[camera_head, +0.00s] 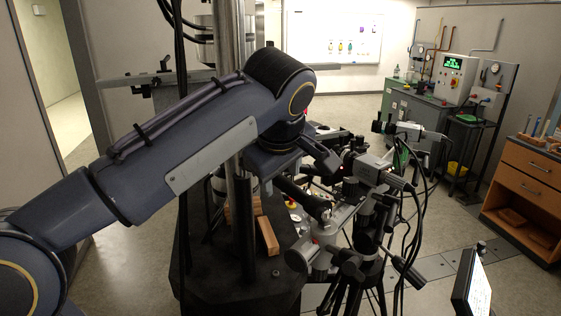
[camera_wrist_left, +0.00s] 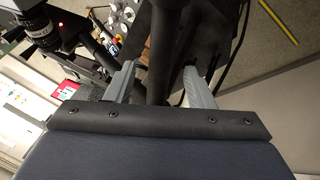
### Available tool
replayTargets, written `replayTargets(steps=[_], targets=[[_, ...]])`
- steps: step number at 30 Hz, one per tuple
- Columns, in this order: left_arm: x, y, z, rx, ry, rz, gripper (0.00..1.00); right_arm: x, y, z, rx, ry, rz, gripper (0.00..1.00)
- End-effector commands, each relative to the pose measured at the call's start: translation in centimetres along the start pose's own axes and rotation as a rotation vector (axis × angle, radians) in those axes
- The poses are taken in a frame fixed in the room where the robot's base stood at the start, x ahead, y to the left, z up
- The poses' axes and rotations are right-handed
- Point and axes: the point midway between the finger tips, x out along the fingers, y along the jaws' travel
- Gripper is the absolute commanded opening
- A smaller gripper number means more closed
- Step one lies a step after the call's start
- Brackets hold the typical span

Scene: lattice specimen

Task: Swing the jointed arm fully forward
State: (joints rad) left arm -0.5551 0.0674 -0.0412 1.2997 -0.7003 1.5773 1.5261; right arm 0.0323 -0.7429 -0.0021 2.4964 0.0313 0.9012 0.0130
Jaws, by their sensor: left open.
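My left gripper (camera_head: 305,165) hangs from my left arm over the middle of the equipment, partly hidden by its own wrist. In the left wrist view its two grey fingers (camera_wrist_left: 158,70) are apart. A dark upright or bar (camera_wrist_left: 158,45) shows between and beyond them; I cannot tell whether they touch it. A dark-and-grey jointed arm (camera_head: 315,205) seems to be among the devices just below the gripper. Its joints and base are crowded by other parts, so its exact angle is unclear. My right gripper is not in view.
A tripod with a camera-like device (camera_head: 366,172) and hanging cables stands right of the gripper. A metal column (camera_head: 243,225) rises from a black base (camera_head: 250,290) with wooden blocks (camera_head: 267,236). A tablet (camera_head: 472,285) is at lower right. Open floor lies beyond.

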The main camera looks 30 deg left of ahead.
Motion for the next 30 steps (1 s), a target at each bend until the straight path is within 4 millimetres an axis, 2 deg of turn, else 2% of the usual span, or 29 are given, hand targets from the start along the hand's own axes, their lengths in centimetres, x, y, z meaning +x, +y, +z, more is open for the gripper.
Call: replayTargets(steps=[6, 16, 27, 30], targets=[[2.2, 0.0, 0.0, 0.0, 0.001, 0.0, 0.49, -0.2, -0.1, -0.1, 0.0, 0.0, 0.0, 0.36], [2.7, 0.0, 0.0, 0.0, 0.0, 0.001, 0.49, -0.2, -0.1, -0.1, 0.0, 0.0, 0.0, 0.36], [2.6, 0.0, 0.0, 0.0, 0.0, 0.001, 0.01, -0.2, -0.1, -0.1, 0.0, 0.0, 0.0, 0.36], [2.6, 0.0, 0.0, 0.0, 0.0, 0.001, 0.0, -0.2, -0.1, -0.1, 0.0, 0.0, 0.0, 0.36]])
